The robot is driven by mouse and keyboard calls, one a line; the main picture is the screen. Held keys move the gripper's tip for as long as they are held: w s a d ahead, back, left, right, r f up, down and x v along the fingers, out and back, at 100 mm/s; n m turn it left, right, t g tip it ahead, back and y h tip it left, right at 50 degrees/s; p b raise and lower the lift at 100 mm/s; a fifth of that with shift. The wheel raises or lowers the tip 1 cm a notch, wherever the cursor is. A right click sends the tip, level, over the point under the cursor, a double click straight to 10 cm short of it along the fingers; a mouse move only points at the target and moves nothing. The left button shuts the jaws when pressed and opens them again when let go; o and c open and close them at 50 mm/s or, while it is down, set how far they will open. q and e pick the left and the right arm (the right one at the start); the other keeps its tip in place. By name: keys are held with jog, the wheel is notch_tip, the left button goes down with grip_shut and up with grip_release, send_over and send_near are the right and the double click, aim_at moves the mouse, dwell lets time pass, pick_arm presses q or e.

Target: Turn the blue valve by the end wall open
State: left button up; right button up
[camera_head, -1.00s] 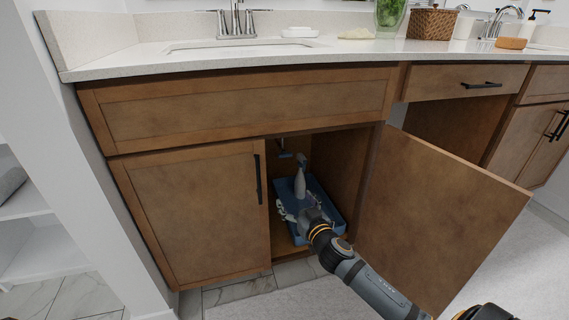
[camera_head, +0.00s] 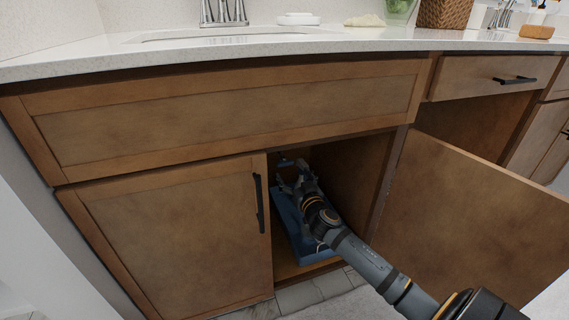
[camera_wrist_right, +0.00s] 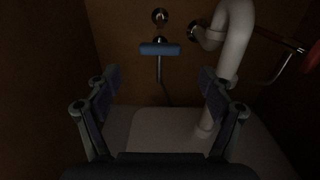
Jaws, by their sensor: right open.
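The blue valve handle (camera_wrist_right: 159,49) shows in the right wrist view, lying crosswise under a round metal fitting on the back wall, with a thin line hanging below it. In the head view a bit of blue (camera_head: 286,162) shows at the back of the open cabinet, just beyond my gripper. My right gripper (camera_wrist_right: 160,88) is open and empty, its two fingers spread left and right below the handle in the picture, apart from it. In the head view my right gripper (camera_head: 292,183) reaches inside the cabinet. My left gripper is not in view.
A white drain pipe (camera_wrist_right: 234,43) stands close right of the valve. A red handle (camera_wrist_right: 312,57) is at the far right. A blue tray (camera_head: 290,222) lies on the cabinet floor under my arm. The open door (camera_head: 470,215) stands to the right, the closed door (camera_head: 175,235) to the left.

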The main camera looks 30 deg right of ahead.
aim_at(286, 164)
jog(key=x, duration=0.8)
jog(key=shift+b, duration=0.4)
jog(key=c, duration=1.2)
jog(key=shift+o, duration=0.2)
